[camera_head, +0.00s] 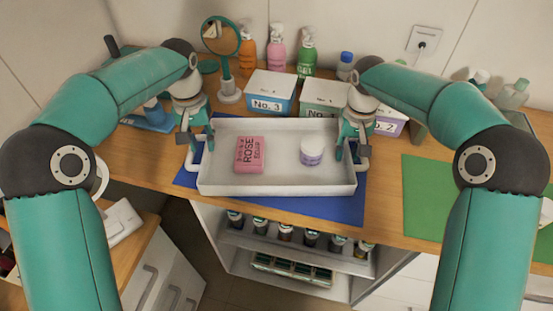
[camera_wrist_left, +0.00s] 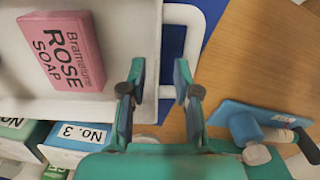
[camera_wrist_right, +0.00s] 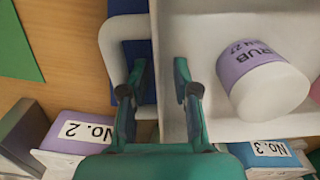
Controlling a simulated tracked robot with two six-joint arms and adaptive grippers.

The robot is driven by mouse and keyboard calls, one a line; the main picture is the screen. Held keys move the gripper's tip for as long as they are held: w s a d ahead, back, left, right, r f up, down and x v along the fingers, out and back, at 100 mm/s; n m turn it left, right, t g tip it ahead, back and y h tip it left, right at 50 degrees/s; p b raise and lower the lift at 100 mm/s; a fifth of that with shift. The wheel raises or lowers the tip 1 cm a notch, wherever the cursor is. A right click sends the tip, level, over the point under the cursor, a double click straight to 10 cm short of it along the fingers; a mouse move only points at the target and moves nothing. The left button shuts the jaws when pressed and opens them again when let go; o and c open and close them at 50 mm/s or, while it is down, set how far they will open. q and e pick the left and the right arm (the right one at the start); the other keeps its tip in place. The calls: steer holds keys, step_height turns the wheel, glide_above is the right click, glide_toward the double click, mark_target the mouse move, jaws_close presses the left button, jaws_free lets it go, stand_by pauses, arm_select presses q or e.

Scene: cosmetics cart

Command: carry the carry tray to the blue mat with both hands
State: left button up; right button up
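The white carry tray (camera_head: 280,186) appears to rest on the blue mat (camera_head: 345,207), which shows along its front and sides. A pink soap box (camera_head: 249,154) and a white-and-lilac jar (camera_head: 311,151) stand in the tray. My left gripper (camera_head: 197,150) is at the tray's left end; in the left wrist view (camera_wrist_left: 158,88) its fingers are apart, beside the tray wall and white handle (camera_wrist_left: 196,60). My right gripper (camera_head: 352,148) is at the right end; in the right wrist view (camera_wrist_right: 160,85) its fingers are apart near the tray wall and handle (camera_wrist_right: 106,45). Contact is unclear.
Lidded boxes, No. 3 (camera_head: 270,91) and No. 2 (camera_head: 389,128) among them, stand close behind the tray. A round mirror (camera_head: 221,38) and several bottles stand farther back. A bare green mat (camera_head: 430,195) lies to the right. The counter's front edge runs just before the blue mat.

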arm_select(q)
step_height(320, 180, up, 3)
steer(key=shift+d+r, duration=0.1)
steer(key=shift+r, duration=0.35)
arm_select(e)
steer(key=shift+r, duration=0.25)
step_height(320, 180, up, 11)
steer(key=shift+r, duration=0.2)
